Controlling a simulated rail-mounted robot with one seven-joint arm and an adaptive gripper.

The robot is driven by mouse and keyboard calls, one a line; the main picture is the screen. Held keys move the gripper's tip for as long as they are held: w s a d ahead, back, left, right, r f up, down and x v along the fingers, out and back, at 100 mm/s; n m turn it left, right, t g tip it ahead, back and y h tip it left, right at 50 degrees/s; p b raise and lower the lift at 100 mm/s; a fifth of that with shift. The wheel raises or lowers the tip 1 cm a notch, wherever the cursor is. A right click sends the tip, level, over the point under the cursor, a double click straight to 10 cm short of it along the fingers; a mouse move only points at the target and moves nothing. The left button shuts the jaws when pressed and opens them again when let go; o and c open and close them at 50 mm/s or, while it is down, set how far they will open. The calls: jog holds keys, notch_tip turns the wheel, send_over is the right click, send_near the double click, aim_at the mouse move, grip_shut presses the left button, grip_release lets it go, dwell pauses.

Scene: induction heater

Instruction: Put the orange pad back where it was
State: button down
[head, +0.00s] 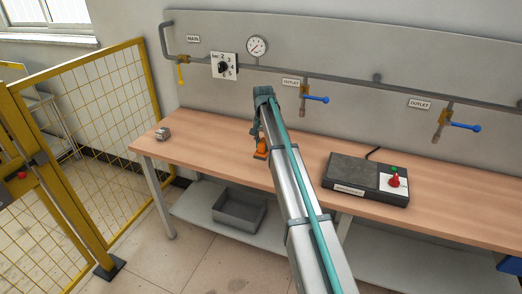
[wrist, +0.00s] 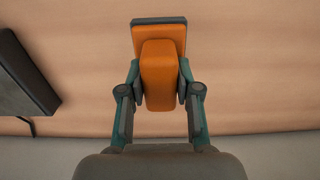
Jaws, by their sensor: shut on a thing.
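The orange pad (head: 261,148) is in my gripper (head: 258,138) over the wooden bench, left of the dark heater box. In the wrist view the orange pad (wrist: 160,72) shows a rounded orange block between the fingers and a wider orange plate with a dark edge beyond it. My gripper (wrist: 160,88) is shut on the block from both sides. I cannot tell whether the plate touches the bench. My arm hides part of the bench in the head view.
The dark heater box (head: 352,178) with a red knob (head: 394,179) sits right of my arm; its edge also shows in the wrist view (wrist: 22,80). A small box (head: 163,134) is at the bench's left end. Pipes and valves (head: 310,98) line the wall. The bench (head: 212,147) between is clear.

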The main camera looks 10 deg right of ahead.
jog(key=w+f, duration=0.1)
jog(key=f, duration=0.1)
jog(key=w+f+p, duration=0.1)
jog(key=w, duration=0.1)
jog(key=shift+a+f, duration=0.1)
jog(key=shift+f, duration=0.25)
jog(key=shift+w+f+p, duration=0.15)
jog(key=shift+f+p, duration=0.15)
jog(key=shift+f, duration=0.65)
jog(key=shift+w+f+p, duration=0.1)
jog(key=shift+f+p, duration=0.15)
jog(key=shift+f, duration=0.7)
jog(key=shift+f, duration=0.1)
jog(key=c, duration=0.8)
grip_release()
notch_tip(320, 180, up, 12)
jog(key=b, duration=0.3)
